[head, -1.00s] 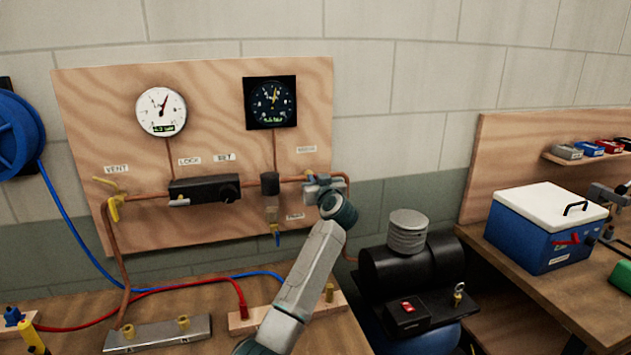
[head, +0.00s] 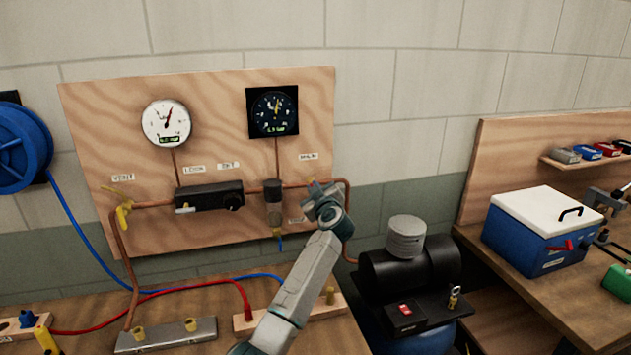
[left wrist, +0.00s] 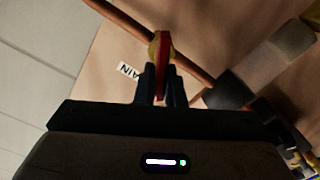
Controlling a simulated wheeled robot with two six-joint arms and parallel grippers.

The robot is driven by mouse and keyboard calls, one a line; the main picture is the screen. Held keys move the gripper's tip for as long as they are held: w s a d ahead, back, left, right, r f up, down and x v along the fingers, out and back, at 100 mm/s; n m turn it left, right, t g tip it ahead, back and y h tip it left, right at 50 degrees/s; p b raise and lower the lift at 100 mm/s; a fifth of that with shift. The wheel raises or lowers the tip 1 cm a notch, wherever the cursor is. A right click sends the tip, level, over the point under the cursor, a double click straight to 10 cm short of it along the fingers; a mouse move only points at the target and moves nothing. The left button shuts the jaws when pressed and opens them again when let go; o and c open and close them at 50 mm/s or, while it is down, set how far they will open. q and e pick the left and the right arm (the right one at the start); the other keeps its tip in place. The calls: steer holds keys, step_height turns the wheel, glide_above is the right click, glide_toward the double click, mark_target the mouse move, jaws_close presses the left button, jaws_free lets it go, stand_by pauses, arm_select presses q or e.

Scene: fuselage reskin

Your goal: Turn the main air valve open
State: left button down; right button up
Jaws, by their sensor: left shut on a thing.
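The main air valve has a yellow body and a red lever (left wrist: 163,62), seen nearly edge-on in the left wrist view. It sits on the copper pipe beside the "MAIN" label (left wrist: 129,71). My left gripper (left wrist: 160,88) is shut on the red lever, one dark finger on each side. In the head view my left gripper (head: 315,188) is at the right end of the board's pipe, below the label, and mostly hides the valve. My right gripper is not in view.
The plywood board (head: 95,95) carries a white gauge (head: 166,124), a dark gauge (head: 272,111), a black regulator block (head: 208,197), a filter bowl (head: 274,215) and a yellow vent valve (head: 124,215). A black compressor (head: 410,268) stands at right, close to my arm.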

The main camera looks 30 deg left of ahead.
arm_select(q)
steer(key=n, duration=0.1)
steer(key=n+p, duration=0.1)
steer(key=n, duration=0.1)
steer(key=shift+s+a+f, duration=0.1)
steer(key=shift+s+f, duration=0.05)
steer(key=n, duration=0.3)
steer(key=shift+s+a+f+n+p, duration=0.1)
steer(key=shift+f+n+p, duration=0.2)
steer(key=shift+p, duration=0.05)
steer(key=shift+f+n+b, duration=0.2)
steer(key=shift+n, duration=1.05)
steer(key=shift+f+n+b, duration=0.15)
steer(key=shift+n, duration=1.4)
steer(key=c, duration=1.5)
jaws_free()
